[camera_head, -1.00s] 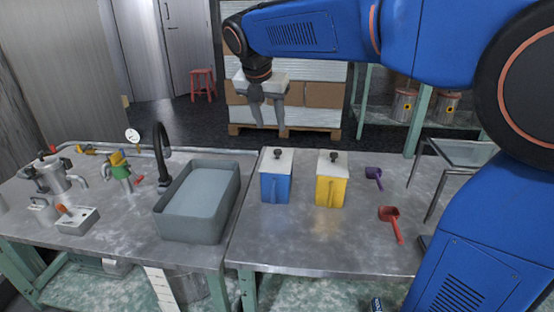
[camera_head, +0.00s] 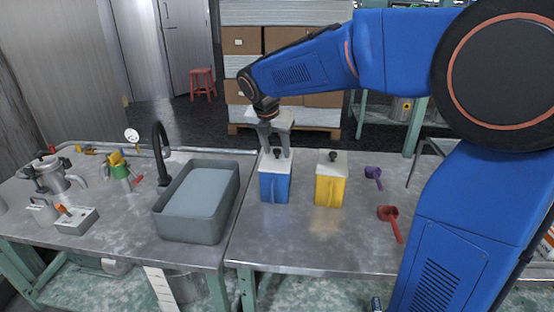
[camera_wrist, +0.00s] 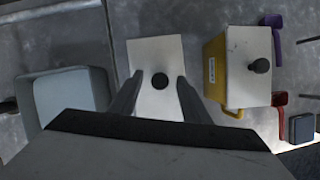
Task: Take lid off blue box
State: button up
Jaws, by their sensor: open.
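The blue box (camera_head: 274,188) stands upright on the metal table, with a pale lid (camera_head: 267,164) on top and a dark round knob (camera_head: 277,153) on the lid. In the wrist view the lid (camera_wrist: 147,56) fills the centre and its knob (camera_wrist: 159,81) shows between my fingers. My gripper (camera_head: 276,152) is open and points down over the lid, one finger on each side of the knob. The fingers (camera_wrist: 158,82) look apart from the knob. The box's body is hidden under the lid in the wrist view.
A yellow box (camera_head: 330,190) with its own knobbed lid stands close to the right. A grey basin (camera_head: 190,228) of water and a black tap (camera_head: 160,150) are to the left. A purple scoop (camera_head: 373,173) and a red scoop (camera_head: 389,214) lie farther right.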

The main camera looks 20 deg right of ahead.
jog(key=shift+f, duration=0.1)
grip_shut()
